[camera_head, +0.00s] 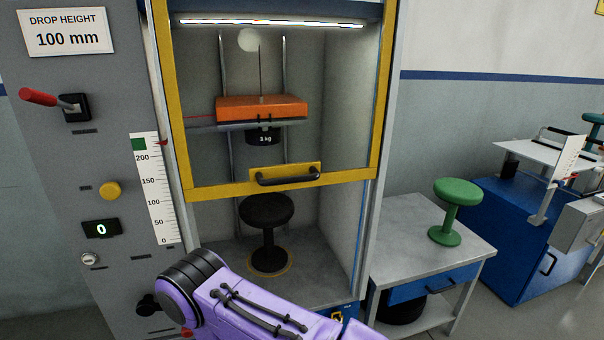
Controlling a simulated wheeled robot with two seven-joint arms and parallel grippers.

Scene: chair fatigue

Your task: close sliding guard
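The sliding guard (186,150) is a yellow frame with a clear pane on the front of the test cabinet. Its lower bar carries a dark handle (287,177). The guard is partly raised, and the opening below its bar shows a black stool (267,232) standing on the cabinet floor. Behind the pane are an orange block (261,108) and a dark weight marked with a kg label. A purple arm link of mine crosses the bottom of the view, below and in front of the opening. Neither of my grippers shows.
The grey control panel (60,180) at left has a red lever (40,97), a yellow button (110,190) and a display (101,229) reading 0. A side table (410,255) at right bears a green stool (447,212). A blue cabinet (530,225) stands farther right.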

